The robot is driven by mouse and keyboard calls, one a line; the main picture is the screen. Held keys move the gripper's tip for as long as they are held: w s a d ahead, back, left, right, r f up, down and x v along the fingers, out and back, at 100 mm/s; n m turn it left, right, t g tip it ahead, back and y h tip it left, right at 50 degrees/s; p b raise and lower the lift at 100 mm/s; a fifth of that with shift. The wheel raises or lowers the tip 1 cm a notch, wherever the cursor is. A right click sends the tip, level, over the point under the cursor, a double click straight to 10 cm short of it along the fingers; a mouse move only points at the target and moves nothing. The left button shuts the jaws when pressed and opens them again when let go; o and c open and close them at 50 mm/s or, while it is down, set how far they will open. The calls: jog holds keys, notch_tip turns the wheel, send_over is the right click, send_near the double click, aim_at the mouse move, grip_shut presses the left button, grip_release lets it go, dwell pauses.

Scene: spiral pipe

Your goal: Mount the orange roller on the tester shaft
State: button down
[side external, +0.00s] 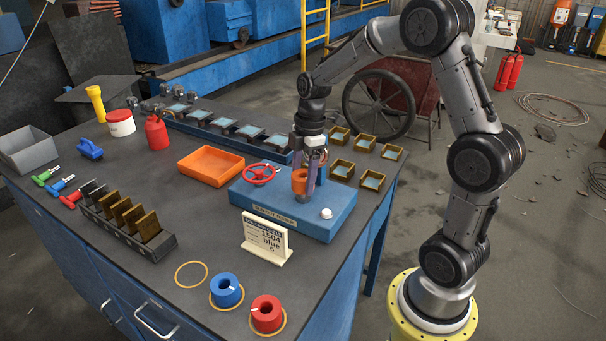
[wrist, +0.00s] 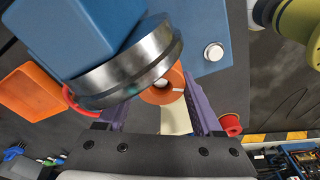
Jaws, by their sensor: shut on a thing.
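The orange roller (side external: 299,183) is held in my gripper (side external: 306,172), above or at the blue tester (side external: 290,208) on the bench. In the wrist view the roller (wrist: 177,77) sits between the purple fingers of my gripper (wrist: 158,100). A pale pin-like part shows at the roller's bore; I cannot tell whether the roller is around the tester shaft. A large metal drum (wrist: 130,65) and a blue block (wrist: 75,35) stand close beside the roller in the wrist view. The tester has a red handwheel (side external: 259,174) and a white button (side external: 326,213).
A blue roller (side external: 226,290) and a red roller (side external: 267,314) stand at the front edge beside an empty ring mark (side external: 191,274). A white card (side external: 265,240) stands before the tester. An orange tray (side external: 211,166) and a slotted rack (side external: 128,225) are left.

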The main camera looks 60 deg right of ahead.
jog(key=shift+f, duration=1.05)
grip_release()
notch_tip(320, 180, up, 18)
jog(key=s+a+n, duration=0.1)
jog(key=s+a, duration=0.1)
jog(key=a, duration=0.1)
jog(key=s+a+m+t+h, duration=0.1)
jog(key=s+a+m+t, duration=0.1)
jog(key=s+a, duration=0.35)
jog(key=s+a+m+t, duration=0.2)
jog(key=s+a+m, duration=0.1)
jog(key=s, duration=0.5)
jog(key=s+f+m, duration=0.1)
jog(key=m, duration=0.1)
jog(key=s+f+m, duration=0.1)
jog(key=f+m, duration=0.1)
jog(key=m, duration=0.1)
jog(key=s+f+m, duration=0.1)
jog(key=m, duration=0.2)
jog(key=shift+s+d+f+t, duration=0.1)
jog(key=shift+s+f+t, duration=0.2)
jog(key=shift+f+t, duration=0.1)
